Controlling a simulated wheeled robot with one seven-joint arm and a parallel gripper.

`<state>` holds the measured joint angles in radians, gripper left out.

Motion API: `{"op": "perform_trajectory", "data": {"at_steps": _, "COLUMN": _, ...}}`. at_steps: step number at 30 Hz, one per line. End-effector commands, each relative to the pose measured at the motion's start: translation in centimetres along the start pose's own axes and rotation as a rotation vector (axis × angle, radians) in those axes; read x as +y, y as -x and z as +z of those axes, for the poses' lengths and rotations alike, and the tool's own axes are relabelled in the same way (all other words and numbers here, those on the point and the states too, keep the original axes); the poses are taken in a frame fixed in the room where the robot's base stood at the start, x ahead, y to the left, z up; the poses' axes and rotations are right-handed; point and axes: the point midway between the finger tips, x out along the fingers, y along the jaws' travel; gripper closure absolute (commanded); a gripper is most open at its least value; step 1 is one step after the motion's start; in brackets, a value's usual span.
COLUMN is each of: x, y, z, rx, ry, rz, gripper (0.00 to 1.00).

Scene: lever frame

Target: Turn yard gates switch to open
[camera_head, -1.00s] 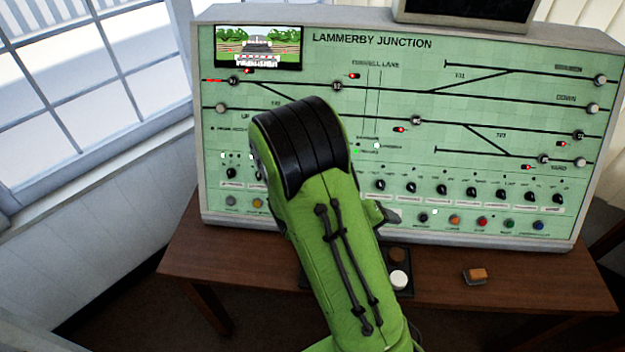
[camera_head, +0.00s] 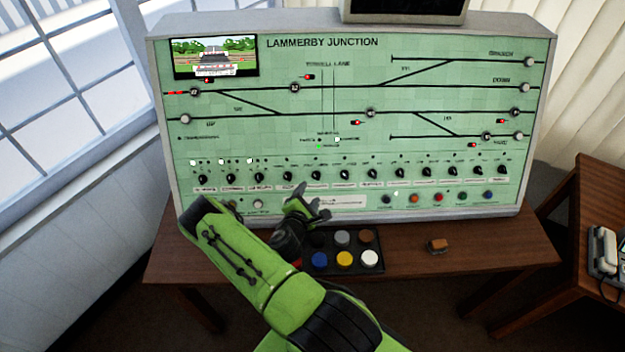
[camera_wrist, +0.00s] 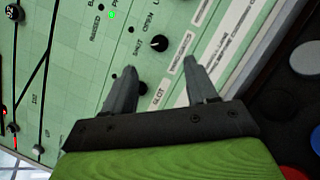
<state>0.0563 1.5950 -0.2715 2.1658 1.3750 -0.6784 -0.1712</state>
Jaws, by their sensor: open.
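The green control panel (camera_head: 300,130) carries a row of black rotary switches (camera_head: 344,174) along its lower part. Their labels are too small to read in the head view, so I cannot tell which is the yard gates switch there. In the wrist view a black knob (camera_wrist: 159,42) has "SHUT" and "OPEN" printed beside it; its full name strip is unreadable. My gripper (camera_head: 312,203) is open and empty in front of the panel's lower edge, below the switch row. In the wrist view its fingers (camera_wrist: 160,68) point toward this knob, apart from it. A second knob (camera_wrist: 140,88) is partly hidden by a finger.
A black tray of coloured round caps (camera_head: 344,260) lies on the wooden desk (camera_head: 480,245) beside my gripper. A small brown block (camera_head: 437,246) lies to its right. A side table with a telephone (camera_head: 604,250) stands at far right. A window (camera_head: 60,100) is at left.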

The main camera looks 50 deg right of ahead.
Motion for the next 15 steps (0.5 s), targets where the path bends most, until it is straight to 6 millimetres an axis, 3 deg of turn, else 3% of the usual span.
{"op": "perform_trajectory", "data": {"at_steps": 3, "x": 0.1, "y": -3.1, "z": 0.3, "rx": -0.006, "ry": -0.012, "rz": 0.002, "gripper": 0.43}}
{"op": "perform_trajectory", "data": {"at_steps": 9, "x": 0.1, "y": -7.2, "z": 0.2, "rx": -0.005, "ry": -0.008, "rz": 0.002, "gripper": 0.43}}
{"op": "perform_trajectory", "data": {"at_steps": 15, "x": 0.1, "y": -8.7, "z": 0.1, "rx": -0.001, "ry": -0.001, "rz": 0.001, "gripper": 0.43}}
